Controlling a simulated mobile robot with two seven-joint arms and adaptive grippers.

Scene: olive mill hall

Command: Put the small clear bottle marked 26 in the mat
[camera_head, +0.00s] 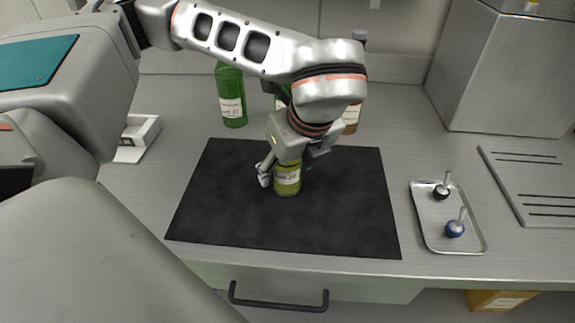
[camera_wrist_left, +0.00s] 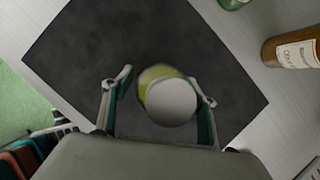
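A small clear bottle (camera_head: 287,182) with yellow-green contents and a pale label stands upright, seemingly on the black mat (camera_head: 230,215), near its middle. The number on its label is too small to read surely. My left gripper (camera_head: 284,174) reaches down over the bottle and hides its top. In the left wrist view, the bottle's white cap (camera_wrist_left: 171,103) lies between the fingers of the gripper (camera_wrist_left: 165,84). There is a clear gap on the left finger's side, and the right finger is close to the bottle. The mat (camera_wrist_left: 85,45) shows below. My right gripper is not in view.
A green bottle (camera_head: 231,95) and a brown bottle (camera_head: 351,118) stand behind the mat; the brown one also shows in the wrist view (camera_wrist_left: 292,50). A metal tray (camera_head: 430,237) with two small stoppers lies right of the mat. A white box (camera_head: 143,131) is at left.

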